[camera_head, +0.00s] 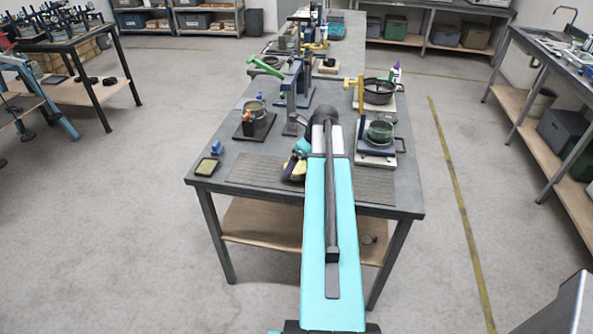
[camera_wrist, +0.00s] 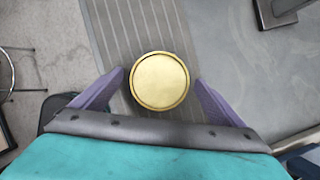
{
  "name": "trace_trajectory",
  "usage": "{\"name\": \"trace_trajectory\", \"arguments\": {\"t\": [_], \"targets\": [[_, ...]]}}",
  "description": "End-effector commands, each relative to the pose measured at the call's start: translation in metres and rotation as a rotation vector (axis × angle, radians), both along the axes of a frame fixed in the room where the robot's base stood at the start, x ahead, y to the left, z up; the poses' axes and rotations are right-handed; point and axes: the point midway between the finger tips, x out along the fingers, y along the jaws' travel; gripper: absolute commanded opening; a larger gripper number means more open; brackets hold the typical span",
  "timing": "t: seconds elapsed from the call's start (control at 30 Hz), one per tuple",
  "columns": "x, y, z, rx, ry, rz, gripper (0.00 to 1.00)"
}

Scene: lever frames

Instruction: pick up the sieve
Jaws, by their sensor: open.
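A round brass-coloured piece with a raised rim, which looks like the sieve (camera_wrist: 160,80), stands on the ribbed grey mat in the wrist view. In the head view it shows as a small yellowish shape (camera_head: 294,169), partly hidden by my gripper (camera_head: 299,153). My gripper (camera_wrist: 159,77) is open, with its two purple fingers on either side of the sieve. A gap shows between each finger and the rim. I cannot tell how high the fingers are above the mat. No mesh can be made out.
The ribbed mat (camera_head: 258,172) lies along the table's near edge. A lever frame with a metal pot (camera_head: 257,108) stands at left, one with a green pot (camera_head: 380,130) at right, and a dark pan (camera_head: 379,90) behind. A green-yellow block (camera_head: 206,167) lies near the left edge.

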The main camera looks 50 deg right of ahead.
Motion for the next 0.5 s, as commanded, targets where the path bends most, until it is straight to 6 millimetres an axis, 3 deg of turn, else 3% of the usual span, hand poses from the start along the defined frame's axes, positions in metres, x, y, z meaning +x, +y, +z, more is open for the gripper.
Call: {"name": "trace_trajectory", "arguments": {"t": [0.2,0.5], "targets": [[0.007,0.002,-0.014,0.001,0.000,0.002,0.93],[0.007,0.002,-0.017,0.000,0.000,0.001,0.93]]}}
